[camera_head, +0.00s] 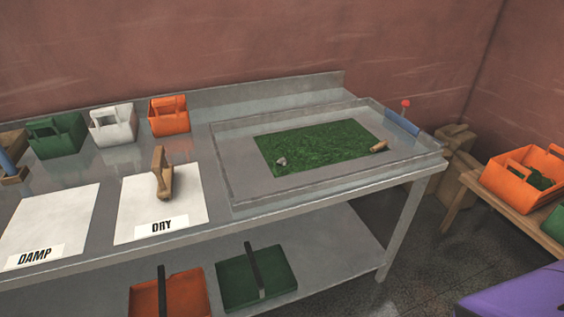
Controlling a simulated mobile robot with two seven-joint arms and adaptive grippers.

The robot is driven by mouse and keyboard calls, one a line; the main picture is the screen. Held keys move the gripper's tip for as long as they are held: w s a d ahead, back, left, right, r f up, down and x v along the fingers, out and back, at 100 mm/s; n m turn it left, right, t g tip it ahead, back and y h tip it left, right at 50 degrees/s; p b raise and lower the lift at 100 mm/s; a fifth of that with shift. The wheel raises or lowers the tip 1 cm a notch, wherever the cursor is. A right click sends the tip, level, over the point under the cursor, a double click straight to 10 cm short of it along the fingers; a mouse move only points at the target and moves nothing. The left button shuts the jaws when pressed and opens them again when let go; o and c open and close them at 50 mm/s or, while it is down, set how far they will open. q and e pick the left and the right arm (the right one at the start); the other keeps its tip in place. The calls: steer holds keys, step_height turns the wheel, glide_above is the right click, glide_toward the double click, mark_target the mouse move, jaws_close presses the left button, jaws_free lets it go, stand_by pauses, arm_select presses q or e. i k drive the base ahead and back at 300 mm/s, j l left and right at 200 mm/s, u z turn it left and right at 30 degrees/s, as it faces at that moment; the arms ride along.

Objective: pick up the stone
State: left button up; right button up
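A small grey stone (281,161) lies on the left part of a green, moss-like patch (322,146). The patch lies inside a shallow clear-walled tray (236,180) on the metal table. A small brown piece (379,147), perhaps wood, lies at the patch's right edge. Neither of my grippers shows in the head view, and nothing is seen touching the stone.
White sheets marked DAMP (56,220) and DRY (135,205) lie left of the tray; a wooden object (160,175) stands on DRY. Green (57,135), white (113,125) and orange (169,116) baskets line the back. Another orange basket (522,178) stands on a wooden table at right.

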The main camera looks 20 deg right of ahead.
mark_target(283, 161)
steer(key=l+u, duration=0.5)
steer(key=l, duration=0.2)
steer(key=l+u, duration=0.45)
steer(key=l, duration=0.2)
